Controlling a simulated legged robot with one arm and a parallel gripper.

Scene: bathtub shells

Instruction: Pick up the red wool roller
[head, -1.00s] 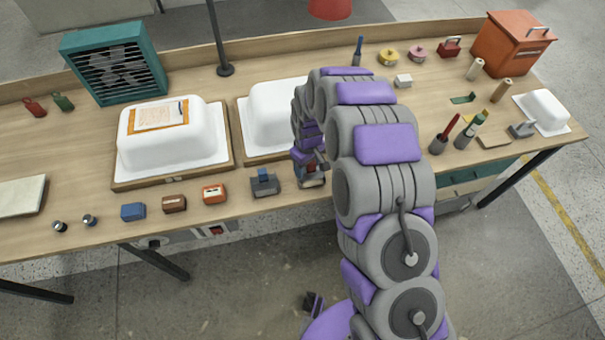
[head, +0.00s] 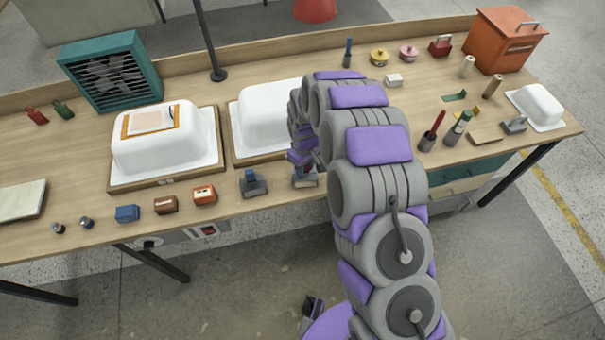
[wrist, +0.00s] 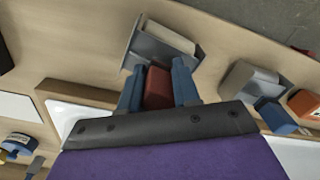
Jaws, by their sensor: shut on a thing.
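The red wool roller (wrist: 157,88) shows in the wrist view as a dark red block between the blue fingers of my gripper (wrist: 158,85). The fingers are shut on its two sides. Just beyond it is a grey holder (wrist: 150,48) with a pale block in it; I cannot tell whether the roller touches this holder. In the head view my gripper (head: 304,165) is low at the table's front edge, over a small grey stand (head: 306,181). My arm hides much of it there, and the roller is not clear in that view.
Two white tub shells (head: 165,145) (head: 262,115) sit on wooden boards behind. A dark grey stand (head: 253,184) and an orange box (head: 204,194) are left of my gripper.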

